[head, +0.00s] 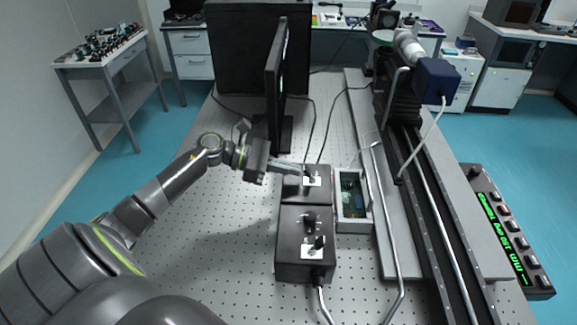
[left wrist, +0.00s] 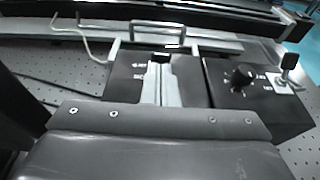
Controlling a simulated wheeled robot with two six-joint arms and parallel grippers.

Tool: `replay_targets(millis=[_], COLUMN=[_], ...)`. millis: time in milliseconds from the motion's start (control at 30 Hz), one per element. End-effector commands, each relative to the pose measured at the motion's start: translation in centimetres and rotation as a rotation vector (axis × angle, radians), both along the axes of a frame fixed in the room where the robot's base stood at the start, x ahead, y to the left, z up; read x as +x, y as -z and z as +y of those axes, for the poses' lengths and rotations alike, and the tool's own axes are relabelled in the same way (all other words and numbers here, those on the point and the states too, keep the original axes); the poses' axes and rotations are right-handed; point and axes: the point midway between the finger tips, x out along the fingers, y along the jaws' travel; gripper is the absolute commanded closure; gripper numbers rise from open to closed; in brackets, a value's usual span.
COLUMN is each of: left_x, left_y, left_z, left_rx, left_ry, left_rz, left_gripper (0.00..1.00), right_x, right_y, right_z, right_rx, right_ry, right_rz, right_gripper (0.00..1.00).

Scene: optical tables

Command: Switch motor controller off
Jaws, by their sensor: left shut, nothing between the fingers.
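Two black control boxes stand in a row on the optical table, and I cannot read which is the motor controller. The far box (head: 292,193) has a white switch plate (head: 313,181) with a small dark lever. The near box (head: 293,262) has a black knob (head: 309,218) and an upright black toggle lever on a white plate (head: 313,250). My left gripper (head: 300,169) is shut and empty, its fingertips at the far box's switch; contact is unclear. My right gripper is out of view.
An open grey case with a green circuit board (head: 351,195) stands right of the boxes. Beyond it run a metal rod and a long rail (head: 425,185). A monitor (head: 277,85) stands behind. Cables cross the perforated table (head: 225,255), clear at left.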

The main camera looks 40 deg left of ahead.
Motion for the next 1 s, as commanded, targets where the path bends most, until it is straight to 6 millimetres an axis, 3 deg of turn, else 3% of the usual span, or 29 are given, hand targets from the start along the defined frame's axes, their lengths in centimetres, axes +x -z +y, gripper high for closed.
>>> replay_targets(millis=[1000], left_x=[0.3], left_y=[-1.0], left_z=[-0.5], left_rx=[0.146], left_ry=[0.002], left_rz=[0.084], left_gripper=[1.0], right_x=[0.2], right_y=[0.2], right_z=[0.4], right_rx=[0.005], right_ry=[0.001], right_rz=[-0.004], right_gripper=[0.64])
